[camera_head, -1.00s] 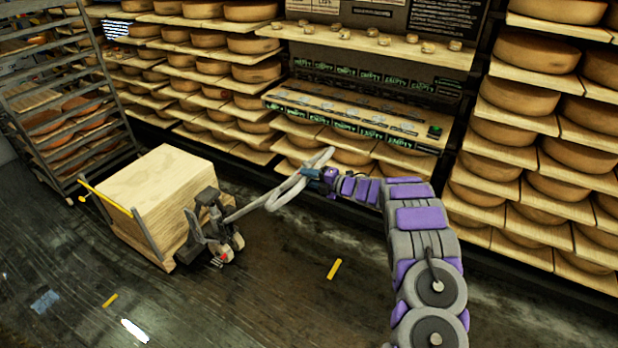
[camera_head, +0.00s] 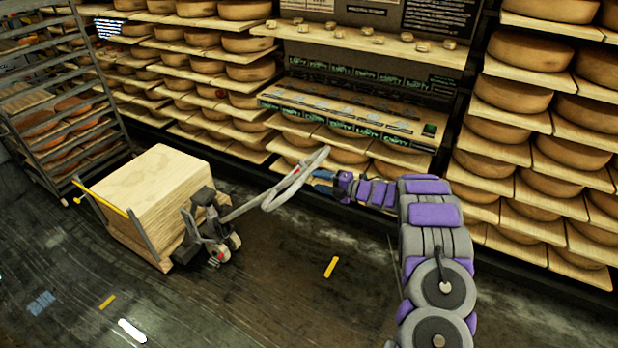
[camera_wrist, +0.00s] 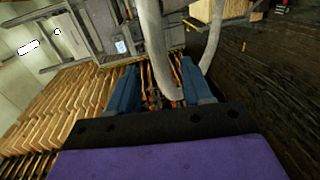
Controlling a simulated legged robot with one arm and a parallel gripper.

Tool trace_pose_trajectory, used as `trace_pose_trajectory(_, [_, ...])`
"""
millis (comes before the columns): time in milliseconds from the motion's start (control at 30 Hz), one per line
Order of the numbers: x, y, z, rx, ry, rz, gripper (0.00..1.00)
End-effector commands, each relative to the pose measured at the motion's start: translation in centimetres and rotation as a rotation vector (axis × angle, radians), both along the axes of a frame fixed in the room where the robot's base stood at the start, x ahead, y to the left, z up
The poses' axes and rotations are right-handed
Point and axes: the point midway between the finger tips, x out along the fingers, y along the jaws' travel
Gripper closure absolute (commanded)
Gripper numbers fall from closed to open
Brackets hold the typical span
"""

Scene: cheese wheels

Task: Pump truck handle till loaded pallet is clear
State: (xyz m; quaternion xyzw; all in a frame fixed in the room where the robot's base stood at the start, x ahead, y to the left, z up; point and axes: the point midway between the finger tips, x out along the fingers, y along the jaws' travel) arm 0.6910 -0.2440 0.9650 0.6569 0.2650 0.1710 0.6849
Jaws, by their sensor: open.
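The pallet truck (camera_head: 205,228) stands on the dark floor, left of centre, with a wooden load (camera_head: 152,192) on its far side. The load is a pale block with a yellow-topped bar along its left side. Whether the pallet is off the floor is too small to tell. The truck's grey loop handle (camera_head: 296,180) leans toward the right. My gripper (camera_head: 326,180) is at the right side of the handle loop. In the wrist view my gripper's blue fingers (camera_wrist: 163,88) are apart, and a grey bar of the handle (camera_wrist: 157,50) passes in front of and between them.
Shelves of cheese wheels (camera_head: 515,92) line the back and right. A wire rack (camera_head: 68,100) stands at the far left. A bench with green-labelled rows (camera_head: 340,115) is behind the handle. Open floor with yellow marks (camera_head: 331,267) lies in front.

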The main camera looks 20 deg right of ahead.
Motion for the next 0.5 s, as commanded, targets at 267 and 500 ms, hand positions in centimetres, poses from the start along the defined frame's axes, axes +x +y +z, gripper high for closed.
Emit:
trace_pose_trajectory(267, [-5.0,-3.8,1.1,-0.003,-0.002,-0.003,0.50])
trace_pose_trajectory(500, [-7.8,-5.8,1.3,-0.003,0.003,-0.001,0.50])
